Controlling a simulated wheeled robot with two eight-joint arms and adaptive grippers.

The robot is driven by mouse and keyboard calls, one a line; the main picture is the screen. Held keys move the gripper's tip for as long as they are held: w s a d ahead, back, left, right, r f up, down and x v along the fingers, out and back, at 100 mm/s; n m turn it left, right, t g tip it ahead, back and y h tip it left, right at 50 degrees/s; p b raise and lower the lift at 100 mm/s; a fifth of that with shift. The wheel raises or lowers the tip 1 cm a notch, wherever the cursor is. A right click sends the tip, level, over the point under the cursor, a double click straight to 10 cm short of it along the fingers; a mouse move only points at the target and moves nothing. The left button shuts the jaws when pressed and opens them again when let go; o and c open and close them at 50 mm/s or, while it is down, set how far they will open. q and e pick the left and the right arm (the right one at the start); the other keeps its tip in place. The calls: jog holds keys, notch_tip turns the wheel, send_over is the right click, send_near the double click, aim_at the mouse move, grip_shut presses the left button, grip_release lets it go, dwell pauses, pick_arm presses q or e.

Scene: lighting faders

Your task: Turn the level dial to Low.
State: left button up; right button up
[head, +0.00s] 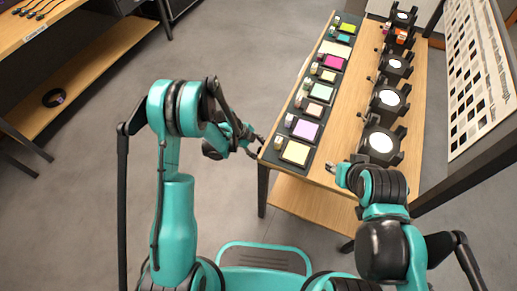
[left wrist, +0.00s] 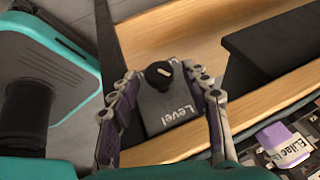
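The level dial (left wrist: 160,74) is a small dark knob with a pale pointer mark, on a grey plate (left wrist: 168,112) lettered "Level". My left gripper (left wrist: 163,76) is open, with one finger on each side of the knob; whether either finger touches it I cannot tell. No Low marking is legible. In the head view my left gripper (head: 254,142) is at the table's near left corner, and the dial is hidden there. My right gripper (head: 335,172) is at the table's near edge on the right; its fingers are too small to judge.
The wooden table (head: 340,115) carries a dark strip (head: 277,155) of coloured swatches and a row of black lamps with round white faces (head: 381,142). A sample board (head: 480,75) stands at the right. A wooden shelf unit (head: 85,55) is at the left, with clear floor between.

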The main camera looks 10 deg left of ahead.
pick_arm(q)
grip_shut()
jog(key=shift+w+g, duration=0.1)
jog(key=shift+g, duration=0.2)
jog(key=shift+w+g+y, duration=0.2)
jog(key=shift+g+y, duration=0.2)
jog(key=shift+g, duration=0.5)
jog(key=shift+w+d+n+g+y+b, duration=0.15)
jog(key=shift+n+g+y+b, duration=0.2)
jog(key=shift+g, duration=0.55)
jog(key=shift+w+n+g+y+b, duration=0.1)
jog(key=shift+n+g+y+b, duration=0.25)
jog(key=shift+g, duration=0.55)
jog(key=shift+o, duration=1.2)
grip_release()
